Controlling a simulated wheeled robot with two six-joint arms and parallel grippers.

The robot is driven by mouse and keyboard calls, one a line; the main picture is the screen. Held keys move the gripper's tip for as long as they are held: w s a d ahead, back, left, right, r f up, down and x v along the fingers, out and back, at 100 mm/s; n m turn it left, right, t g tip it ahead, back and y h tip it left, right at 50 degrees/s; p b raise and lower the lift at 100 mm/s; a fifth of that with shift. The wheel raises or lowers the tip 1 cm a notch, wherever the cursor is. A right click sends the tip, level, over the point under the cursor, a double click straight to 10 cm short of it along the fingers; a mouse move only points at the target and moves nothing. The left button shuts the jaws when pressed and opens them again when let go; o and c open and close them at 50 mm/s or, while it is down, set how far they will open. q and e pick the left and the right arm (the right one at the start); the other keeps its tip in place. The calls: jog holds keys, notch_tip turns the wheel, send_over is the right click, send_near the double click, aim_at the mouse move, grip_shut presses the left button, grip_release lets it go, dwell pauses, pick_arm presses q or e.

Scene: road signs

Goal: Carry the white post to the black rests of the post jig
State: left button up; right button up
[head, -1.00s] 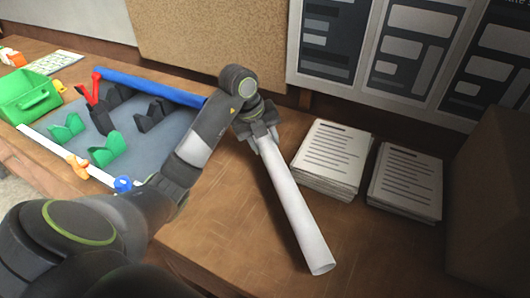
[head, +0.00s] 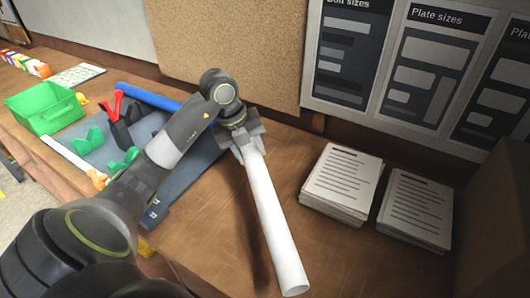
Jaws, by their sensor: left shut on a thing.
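The white post (head: 272,222) is a long plain tube. My left gripper (head: 247,150) is shut on its far end, and the near end points toward the front of the bench, with a shadow beside it. The post jig (head: 186,190) is a grey board to the left, partly hidden behind my left arm. On it stand black rests (head: 122,134), a red clamp-like part (head: 112,106) and green rests (head: 94,138). Some of the black rests are hidden by my arm. My right gripper is not in view.
A blue bar (head: 148,98) runs along the jig's back edge and a white strip (head: 70,158) along its left. A green bin (head: 45,108) stands farther left. Two paper stacks (head: 342,180) (head: 415,206) lie right of the post. A brown box (head: 495,225) stands at the right edge.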

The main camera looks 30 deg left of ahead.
pick_arm(q)
jog(key=s+a+b, duration=0.3)
jog(key=s+a, duration=0.5)
jog(key=a, duration=0.1)
jog(key=shift+s+b, duration=0.2)
jog(key=shift+b, duration=0.2)
